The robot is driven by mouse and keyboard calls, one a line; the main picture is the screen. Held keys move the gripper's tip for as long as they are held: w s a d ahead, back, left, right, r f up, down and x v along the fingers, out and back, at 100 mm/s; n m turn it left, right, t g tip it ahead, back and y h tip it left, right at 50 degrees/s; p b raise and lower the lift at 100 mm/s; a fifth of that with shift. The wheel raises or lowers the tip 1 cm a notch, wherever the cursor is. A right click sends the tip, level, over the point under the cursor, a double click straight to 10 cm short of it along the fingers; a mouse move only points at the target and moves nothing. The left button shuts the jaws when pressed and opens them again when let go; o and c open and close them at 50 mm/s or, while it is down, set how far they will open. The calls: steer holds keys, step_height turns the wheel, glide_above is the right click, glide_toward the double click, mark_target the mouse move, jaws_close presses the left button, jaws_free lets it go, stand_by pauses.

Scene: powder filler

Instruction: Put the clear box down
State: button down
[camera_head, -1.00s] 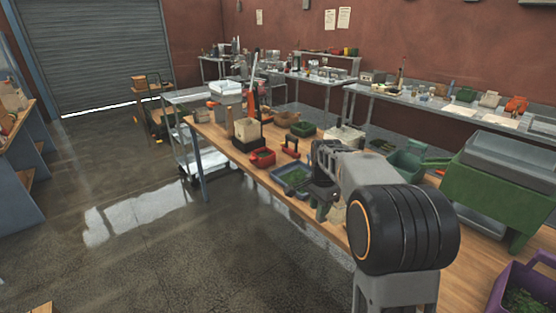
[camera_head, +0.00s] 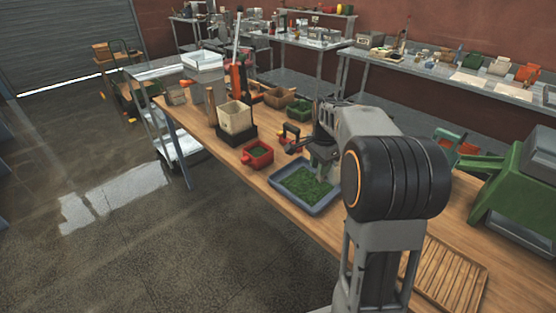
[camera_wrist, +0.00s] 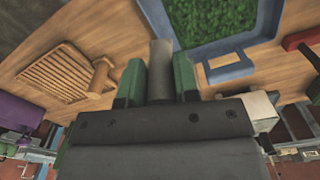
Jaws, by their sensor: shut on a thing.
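My gripper (camera_head: 322,160) is over the wooden workbench, by the right side of a blue tray of green material (camera_head: 271,183). In the wrist view its two green fingers (camera_wrist: 158,84) are shut on a grey, rounded piece (camera_wrist: 161,58). Only part of this piece shows, and I cannot tell whether it belongs to the clear box or whether it touches the bench. The blue tray also shows in the wrist view (camera_wrist: 158,22), beyond the fingers.
A ridged wooden board (camera_head: 447,275) lies on the bench at the lower right, and also shows in the wrist view (camera_wrist: 62,70). A red bin (camera_head: 257,156), a beige box (camera_head: 235,117) and a green machine (camera_head: 515,190) stand around. Bare bench lies between tray and board.

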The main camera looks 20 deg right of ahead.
steer(key=s+d+f+m, duration=0.1)
steer(key=s+d+f, duration=0.1)
steer(key=s+d, duration=0.45)
steer(key=f, duration=0.3)
steer(key=f+p, duration=0.1)
steer(key=f, duration=0.7)
steer(key=shift+w, duration=0.35)
steer(key=shift+f, duration=0.15)
steer(key=c, duration=0.9)
jaws_free()
steer(key=shift+o, duration=0.2)
